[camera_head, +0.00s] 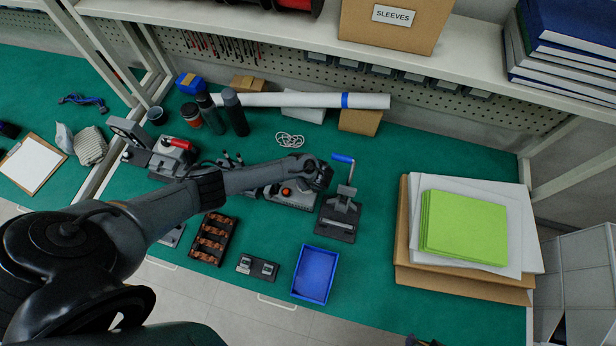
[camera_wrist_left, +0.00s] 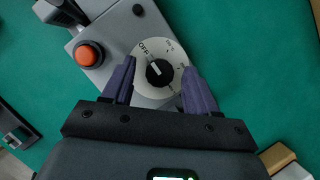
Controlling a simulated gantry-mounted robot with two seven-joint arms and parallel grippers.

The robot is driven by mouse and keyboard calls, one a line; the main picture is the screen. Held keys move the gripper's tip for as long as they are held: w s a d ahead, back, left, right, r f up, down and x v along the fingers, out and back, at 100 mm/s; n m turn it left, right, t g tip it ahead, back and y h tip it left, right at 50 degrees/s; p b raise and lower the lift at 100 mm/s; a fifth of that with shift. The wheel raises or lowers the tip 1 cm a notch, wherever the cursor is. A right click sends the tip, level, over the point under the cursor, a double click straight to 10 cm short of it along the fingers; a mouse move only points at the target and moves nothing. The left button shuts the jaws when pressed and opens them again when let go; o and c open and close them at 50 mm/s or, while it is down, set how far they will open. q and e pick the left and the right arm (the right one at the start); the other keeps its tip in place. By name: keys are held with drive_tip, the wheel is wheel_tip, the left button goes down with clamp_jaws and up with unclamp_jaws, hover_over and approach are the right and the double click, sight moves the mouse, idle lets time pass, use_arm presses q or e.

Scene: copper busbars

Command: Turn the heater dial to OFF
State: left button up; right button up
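The heater dial (camera_wrist_left: 168,86) shows in the left wrist view as a white disc with a black knob (camera_wrist_left: 160,72) at its centre. OFF is printed at the disc's upper left, and a short white mark on the knob slants to the upper left. My left gripper (camera_wrist_left: 159,70) is open, its two fingers apart on either side of the dial; I cannot tell if they touch it. In the head view the left gripper (camera_head: 318,178) is over the right end of the grey heater box (camera_head: 290,202) and hides the dial. A dark piece at the bottom edge may be my right gripper (camera_head: 420,341).
An orange button (camera_wrist_left: 89,54) is beside the dial on the same box. A press with a blue handle (camera_head: 340,215) stands close on the right. A blue tray (camera_head: 317,262) and a rack of copper pieces (camera_head: 213,238) are in front. Green bench shows between them.

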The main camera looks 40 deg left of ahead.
use_arm(q)
drive_tip(key=p+v, duration=0.3)
drive_tip(key=v, duration=0.7)
drive_tip(key=shift+r, duration=0.4)
drive_tip(key=shift+d, duration=0.1)
drive_tip(key=shift+s, duration=0.1)
